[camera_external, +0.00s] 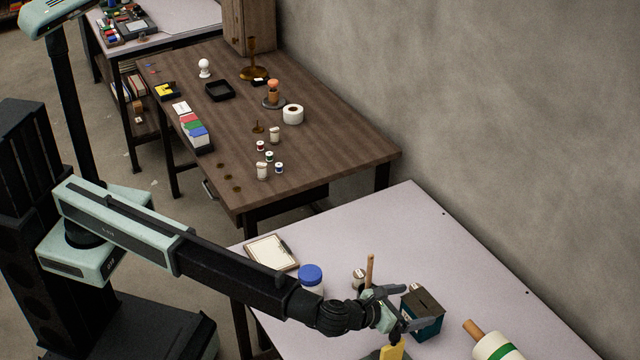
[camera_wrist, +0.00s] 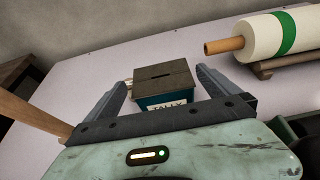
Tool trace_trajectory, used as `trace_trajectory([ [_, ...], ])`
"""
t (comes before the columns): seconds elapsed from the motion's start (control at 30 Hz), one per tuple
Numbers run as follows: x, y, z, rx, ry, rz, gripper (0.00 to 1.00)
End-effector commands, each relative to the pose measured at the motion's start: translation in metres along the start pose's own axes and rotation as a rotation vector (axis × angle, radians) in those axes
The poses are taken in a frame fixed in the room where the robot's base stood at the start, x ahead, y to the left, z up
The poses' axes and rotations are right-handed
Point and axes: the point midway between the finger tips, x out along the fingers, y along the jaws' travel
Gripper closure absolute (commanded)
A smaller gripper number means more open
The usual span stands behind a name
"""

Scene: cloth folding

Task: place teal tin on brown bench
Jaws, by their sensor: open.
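The teal tin (camera_external: 424,318) is a box with a dark brown slotted lid, standing upright on the pale table. In the wrist view the tin (camera_wrist: 166,86) sits between my two fingers, with a white label reading "TALLY" on its front. My gripper (camera_external: 408,306) is open, with its fingers on either side of the tin; I cannot tell whether they touch it. The wrist view also shows the gripper (camera_wrist: 165,82). The brown bench (camera_external: 335,150) stands behind the pale table in the outside view.
On the pale table are a clipboard (camera_external: 271,252), a blue-lidded jar (camera_external: 311,279), a wooden handle (camera_external: 370,270) and a green-banded roll (camera_external: 495,347) close to the tin. The bench holds several small jars, a white tape roll (camera_external: 292,115) and a black tray (camera_external: 220,91). Its right front is clear.

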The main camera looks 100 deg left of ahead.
Motion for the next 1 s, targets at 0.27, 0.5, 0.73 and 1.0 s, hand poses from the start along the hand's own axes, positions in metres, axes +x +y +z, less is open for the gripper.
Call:
trace_trajectory([
  [0.27,0.017,0.0,-0.007,-0.001,0.0,0.001,0.0],
  [0.5,0.054,-0.001,-0.01,-0.001,0.001,0.001,0.0],
  [0.73,0.079,-0.001,-0.007,-0.001,0.001,-0.001,0.0],
  [1.0,0.078,0.0,-0.007,-0.001,0.001,-0.001,0.36],
])
